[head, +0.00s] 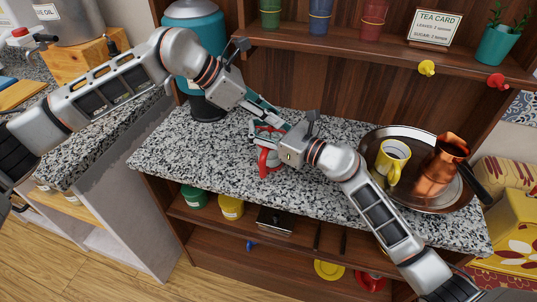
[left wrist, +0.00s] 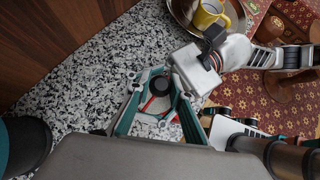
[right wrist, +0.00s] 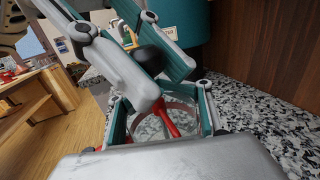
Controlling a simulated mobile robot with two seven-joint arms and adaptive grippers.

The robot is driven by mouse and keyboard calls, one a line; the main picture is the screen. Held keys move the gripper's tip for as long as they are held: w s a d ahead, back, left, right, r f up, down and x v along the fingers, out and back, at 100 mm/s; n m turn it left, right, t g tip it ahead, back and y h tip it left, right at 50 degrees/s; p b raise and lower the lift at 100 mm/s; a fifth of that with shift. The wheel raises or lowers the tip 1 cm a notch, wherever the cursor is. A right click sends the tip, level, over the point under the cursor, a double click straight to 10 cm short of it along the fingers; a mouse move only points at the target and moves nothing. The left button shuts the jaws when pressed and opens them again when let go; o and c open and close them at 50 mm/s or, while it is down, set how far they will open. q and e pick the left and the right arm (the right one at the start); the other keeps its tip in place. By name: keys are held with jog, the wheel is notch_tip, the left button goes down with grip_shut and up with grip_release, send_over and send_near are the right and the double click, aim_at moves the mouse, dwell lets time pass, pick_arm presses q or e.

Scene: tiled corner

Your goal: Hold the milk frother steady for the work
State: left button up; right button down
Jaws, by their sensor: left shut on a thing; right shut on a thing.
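The milk frother (head: 265,163) stands on the speckled counter. It looks like a clear glass jug with a red handle (right wrist: 168,119) and a black knob on top (left wrist: 160,86). My left gripper (head: 270,116) comes from above and is shut on the knob end; in the right wrist view its fingers lie on both sides of the black knob (right wrist: 150,58). My right gripper (head: 265,133) comes from the right and is shut around the glass body, its fingers on either side (right wrist: 162,112). Both grippers hide much of the frother in the head view.
A round tray (head: 372,138) with a yellow mug (head: 391,160) and a copper pot (head: 446,163) stands right on the counter. A teal dispenser (head: 190,50) stands behind left. A shelf (head: 350,48) with cups and a card runs above. The counter front (head: 190,160) is bare.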

pick_arm(q)
jog(key=shift+w+r, duration=0.2)
jog(key=shift+r, duration=1.75)
jog(key=shift+w+a+f, duration=0.1)
jog(key=shift+a+f, duration=0.05)
jog(key=shift+f, duration=2.85)
jog(key=shift+r, duration=3)
jog(key=o, duration=0.8)
jog(key=shift+f, duration=0.1)
jog(key=shift+s, duration=0.2)
jog(key=shift+r, duration=3.5)
